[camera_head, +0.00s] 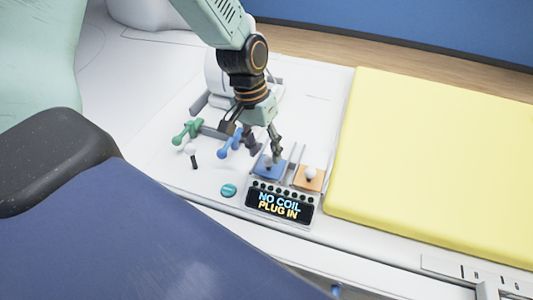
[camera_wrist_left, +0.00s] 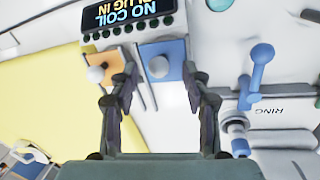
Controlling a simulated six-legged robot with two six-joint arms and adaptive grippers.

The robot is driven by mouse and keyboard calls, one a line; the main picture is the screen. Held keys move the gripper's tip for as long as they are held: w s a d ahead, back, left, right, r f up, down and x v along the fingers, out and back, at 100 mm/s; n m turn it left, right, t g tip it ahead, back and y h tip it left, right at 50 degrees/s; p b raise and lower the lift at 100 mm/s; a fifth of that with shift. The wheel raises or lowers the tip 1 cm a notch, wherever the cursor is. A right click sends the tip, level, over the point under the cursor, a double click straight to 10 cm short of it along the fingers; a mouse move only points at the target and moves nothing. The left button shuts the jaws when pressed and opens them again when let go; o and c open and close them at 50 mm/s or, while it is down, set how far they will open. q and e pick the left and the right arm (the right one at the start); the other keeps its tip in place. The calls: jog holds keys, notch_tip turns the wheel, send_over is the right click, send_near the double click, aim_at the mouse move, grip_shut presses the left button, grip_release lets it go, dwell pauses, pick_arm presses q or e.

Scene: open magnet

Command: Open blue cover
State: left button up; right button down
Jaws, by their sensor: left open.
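The blue cover (camera_head: 262,172) is a small square panel with a white ball knob, just above the display on the white console. In the left wrist view the blue cover (camera_wrist_left: 176,50) lies ahead, and its white knob (camera_wrist_left: 158,67) shows between my fingers. My left gripper (camera_head: 265,150) is open and empty, over the blue cover, with a fingertip in front of part of it in the head view. In the left wrist view my left gripper (camera_wrist_left: 160,72) has its fingers spread on either side of the knob. I cannot tell whether they touch anything. My right gripper is out of view.
An orange cover (camera_head: 316,183) with a similar knob sits right of the blue one. The display (camera_head: 280,204) reads "NO COIL PLUG IN". Blue (camera_head: 231,143) and green (camera_head: 186,131) handles and a teal button (camera_head: 229,190) are left. A yellow pad (camera_head: 435,165) lies right.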

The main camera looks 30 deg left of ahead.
pick_arm(q)
jog(key=shift+w+d+f, duration=0.2)
jog(key=shift+w+f, duration=0.1)
jog(key=shift+f, duration=0.3)
jog(key=shift+w+d+f, duration=0.2)
jog(key=shift+w+f, duration=0.05)
jog(key=shift+f, duration=0.35)
jog(key=shift+s+a+r, duration=0.1)
jog(key=shift+s+r, duration=0.05)
jog(key=shift+s, duration=0.2)
jog(key=shift+c, duration=0.9)
jog(key=shift+w, duration=0.3)
jog(key=c, duration=0.4)
jog(key=shift+s, duration=0.1)
grip_shut()
